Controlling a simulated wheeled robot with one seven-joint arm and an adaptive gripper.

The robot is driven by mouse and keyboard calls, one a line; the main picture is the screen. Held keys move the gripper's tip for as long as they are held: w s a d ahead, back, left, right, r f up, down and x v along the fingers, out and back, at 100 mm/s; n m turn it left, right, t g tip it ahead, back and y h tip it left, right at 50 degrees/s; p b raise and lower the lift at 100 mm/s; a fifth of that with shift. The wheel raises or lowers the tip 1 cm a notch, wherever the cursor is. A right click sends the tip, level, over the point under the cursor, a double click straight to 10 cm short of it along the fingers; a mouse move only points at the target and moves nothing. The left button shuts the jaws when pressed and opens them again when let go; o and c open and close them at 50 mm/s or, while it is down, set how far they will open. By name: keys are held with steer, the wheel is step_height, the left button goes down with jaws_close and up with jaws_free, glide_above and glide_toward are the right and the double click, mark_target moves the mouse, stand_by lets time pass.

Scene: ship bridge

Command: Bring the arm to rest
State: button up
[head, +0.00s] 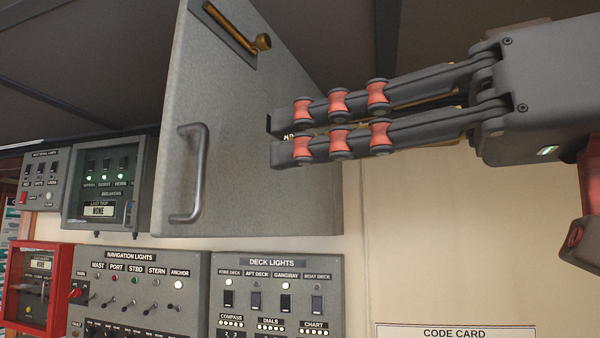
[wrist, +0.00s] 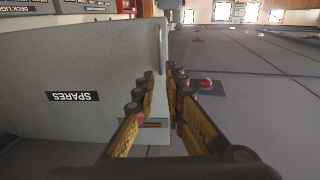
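My gripper (head: 284,134) comes in from the right in the head view, its two fingers lying in front of a grey metal box. In the wrist view my gripper (wrist: 163,77) shows its fingers apart, with nothing held between them. The grey box (head: 235,100) has a bar handle (head: 192,172) and a brass latch (head: 236,28). The box also shows in the wrist view (wrist: 85,60), with an upside-down SPARES label (wrist: 72,96). I cannot tell whether a fingertip touches the box.
A deck lights panel (head: 275,300) and a navigation lights panel (head: 140,290) are below the box. A red box (head: 32,285) and a breaker panel (head: 105,185) are at the left. A code card (head: 455,332) is low on the cream wall.

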stand_by(0.3)
steer(key=w+d+f+m+t+h, duration=0.3)
steer(key=w+d+f+m+h, duration=0.2)
steer(key=w+d+f+m, duration=0.4)
steer(key=w+d+f+m+h, duration=0.2)
steer(key=d+f, duration=0.1)
steer(key=f, duration=0.4)
steer(key=w+d+f+m+h, duration=0.2)
steer(key=f, duration=0.4)
steer(key=w+d+f+m+h, duration=0.2)
steer(key=w+d+f, duration=0.1)
steer(key=f, duration=0.4)
steer(key=s+d+f+m+g+h, duration=0.1)
steer(key=s+d+f+g+h, duration=0.1)
steer(key=f, duration=0.9)
steer(key=s+d+f+g+h, duration=0.2)
steer(key=s+f, duration=0.1)
steer(key=f, duration=0.7)
steer(key=s+a+f+n+g, duration=0.1)
steer(key=s+f+n, duration=0.1)
steer(key=f, duration=0.4)
steer(key=s+a+f+n+g, duration=0.1)
steer(key=s+a+f, duration=0.1)
steer(key=s+f, duration=0.3)
step_height(320, 180, down, 3)
steer(key=shift+a+r+n+h, duration=0.2)
steer(key=shift+a+n+h, duration=0.1)
steer(key=shift+n+h, duration=0.1)
